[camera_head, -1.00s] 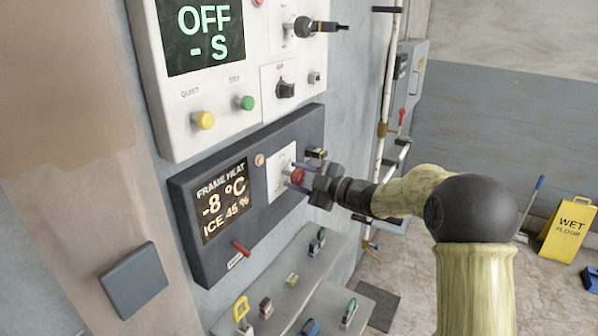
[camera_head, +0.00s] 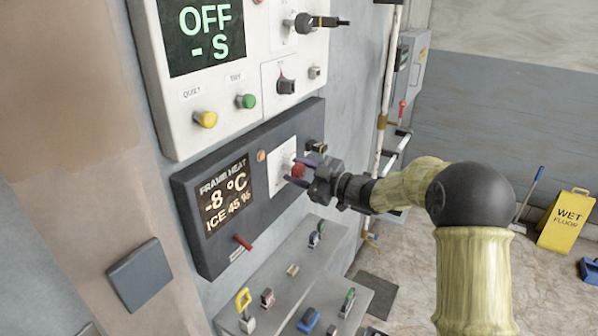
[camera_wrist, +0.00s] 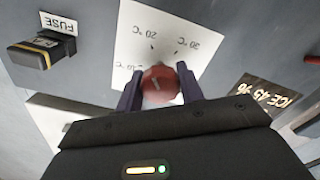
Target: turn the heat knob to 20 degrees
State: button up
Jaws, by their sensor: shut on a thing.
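The red heat knob (camera_head: 298,172) sits on a white dial plate (camera_head: 283,160) on the dark frame heat panel. My gripper (camera_head: 303,171) comes from the right, its two purple fingers on either side of the knob. In the wrist view my gripper (camera_wrist: 158,92) is shut on the knob (camera_wrist: 160,84). The dial plate (camera_wrist: 150,35) shows 20 °C and 30 °C marks beyond the knob; a mark at its left is partly hidden by a finger. The display (camera_head: 226,197) reads FRAME HEAT, -8 °C, ICE 45 %.
A fuse holder (camera_wrist: 42,48) is beside the plate. A red lever (camera_head: 243,242) is low on the panel. A white control box (camera_head: 205,85) with knobs and buttons is above. A grey shelf (camera_head: 280,270) with small coloured items is below. A yellow wet-floor sign (camera_head: 567,220) stands far right.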

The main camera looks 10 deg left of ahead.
jog(key=o, duration=1)
jog(key=shift+f, duration=0.1)
jog(key=b+v, duration=0.6)
jog(key=v, duration=1.1)
jog(key=shift+d, duration=0.25)
